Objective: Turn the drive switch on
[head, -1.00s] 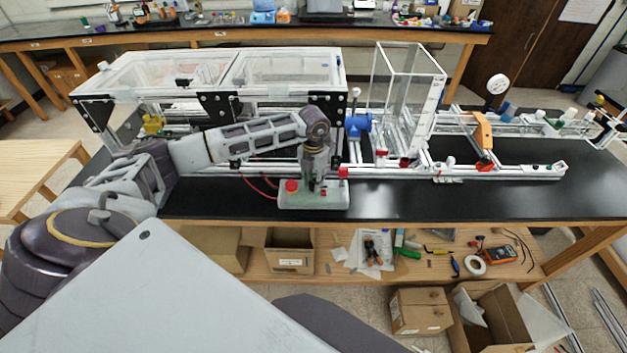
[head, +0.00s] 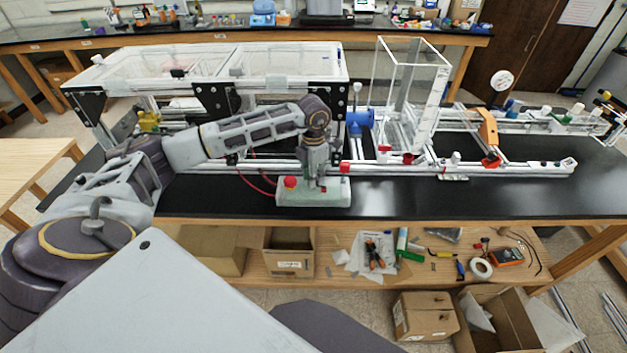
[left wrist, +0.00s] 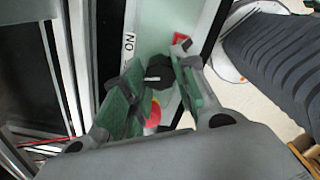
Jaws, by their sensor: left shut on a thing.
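A pale grey-green control box (head: 337,194) sits at the front edge of the black bench, with a red round button (head: 290,182) on its left end. My left gripper (head: 316,182) points down at the top of this box, right of the button. In the left wrist view, my left gripper (left wrist: 158,84) has its green pads shut on a black switch knob (left wrist: 158,70). My right gripper is not in view.
A clear-walled frame (head: 200,62) stands behind the box, and a tall clear enclosure (head: 412,85) stands right of it. An aluminium rail (head: 480,164) runs along the bench. The black bench top (head: 450,197) is clear to the right of the box.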

